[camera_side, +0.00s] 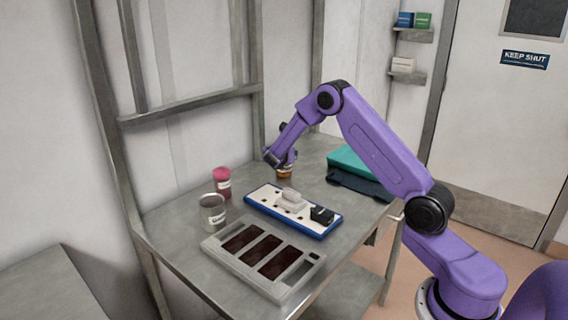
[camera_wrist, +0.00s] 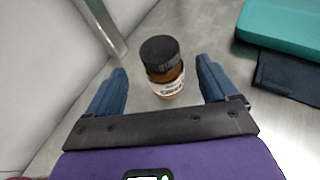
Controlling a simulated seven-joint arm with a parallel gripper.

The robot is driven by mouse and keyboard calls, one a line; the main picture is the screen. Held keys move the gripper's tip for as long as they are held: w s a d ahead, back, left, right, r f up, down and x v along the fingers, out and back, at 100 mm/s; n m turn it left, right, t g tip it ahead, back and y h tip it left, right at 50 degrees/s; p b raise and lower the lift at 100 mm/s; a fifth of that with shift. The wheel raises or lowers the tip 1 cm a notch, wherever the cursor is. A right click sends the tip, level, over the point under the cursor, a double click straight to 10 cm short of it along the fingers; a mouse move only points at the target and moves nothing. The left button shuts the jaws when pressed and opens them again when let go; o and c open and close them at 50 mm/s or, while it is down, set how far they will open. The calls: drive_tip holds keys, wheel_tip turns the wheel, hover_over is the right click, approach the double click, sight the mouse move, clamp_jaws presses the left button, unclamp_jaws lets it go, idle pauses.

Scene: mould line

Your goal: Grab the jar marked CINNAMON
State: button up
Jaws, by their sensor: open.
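A small amber jar (camera_wrist: 166,82) with a black lid and a white label stands upright on the table in the wrist view. Its label print is too blurred to read with certainty. My gripper (camera_wrist: 162,68) is open, with one blue finger on each side of the jar and a visible gap to each. In the side view my gripper (camera_side: 280,163) is at the far part of the table, and the amber jar (camera_side: 285,173) shows partly below it. A pink-topped jar (camera_side: 222,182) and a clear grey jar (camera_side: 213,214) stand at the left; their labels are unreadable.
A blue-edged white tray (camera_side: 262,205) holds a pale block and a black block. A grey mould (camera_side: 222,254) with dark cavities lies in front. A teal case (camera_side: 350,160) lies on dark cloth (camera_side: 360,183) right of my gripper. A metal post (camera_wrist: 100,22) rises behind the jar.

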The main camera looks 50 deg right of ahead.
drive_tip(key=shift+x, duration=4.05)
drive_tip(key=shift+r, duration=0.15)
drive_tip(key=c, duration=1.3)
